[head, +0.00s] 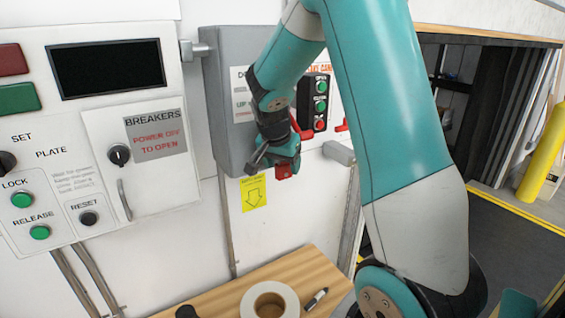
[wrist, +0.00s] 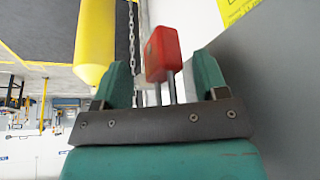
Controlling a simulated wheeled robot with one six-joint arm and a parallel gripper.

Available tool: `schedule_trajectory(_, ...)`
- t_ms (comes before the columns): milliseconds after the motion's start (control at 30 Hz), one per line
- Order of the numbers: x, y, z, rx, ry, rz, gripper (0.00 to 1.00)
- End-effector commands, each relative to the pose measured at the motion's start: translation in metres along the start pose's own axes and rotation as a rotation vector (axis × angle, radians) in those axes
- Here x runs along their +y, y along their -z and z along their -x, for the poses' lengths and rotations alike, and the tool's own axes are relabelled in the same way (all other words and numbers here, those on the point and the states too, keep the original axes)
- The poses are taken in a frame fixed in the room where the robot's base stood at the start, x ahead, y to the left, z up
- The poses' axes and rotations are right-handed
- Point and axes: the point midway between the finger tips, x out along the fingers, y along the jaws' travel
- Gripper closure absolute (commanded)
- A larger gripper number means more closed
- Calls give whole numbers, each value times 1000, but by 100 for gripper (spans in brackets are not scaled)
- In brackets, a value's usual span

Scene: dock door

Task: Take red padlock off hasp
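The red padlock (head: 284,171) shows just below my gripper (head: 275,158) in the head view, at the lower right part of the grey box (head: 226,98). In the wrist view the red padlock (wrist: 162,52) lies between and beyond the two teal fingers of my gripper (wrist: 164,82). Its metal shackle legs run back toward the gripper. The fingers stand wide apart, with gaps beside the shackle, so the gripper looks open and empty. The hasp is hidden behind my gripper in the head view, and I cannot make it out in the wrist view.
A control panel with a breaker door (head: 138,158) is at left. A red handle (head: 300,128) and a button station (head: 319,103) are close to my gripper. A wooden shelf (head: 225,300) below holds a tape roll (head: 269,301) and a marker (head: 316,299). A yellow post (head: 546,150) stands right.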

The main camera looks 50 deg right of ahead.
Motion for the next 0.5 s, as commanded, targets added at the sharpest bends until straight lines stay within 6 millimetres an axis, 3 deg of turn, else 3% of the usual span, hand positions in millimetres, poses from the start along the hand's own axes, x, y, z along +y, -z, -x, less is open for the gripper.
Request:
schedule_trajectory(33, 0, 0, 0, 0, 0, 0, 46)
schedule_trajectory(267, 0, 0, 0, 0, 0, 0, 99)
schedule_trajectory(500, -1, 1, 2, 0, 1, 1, 100)
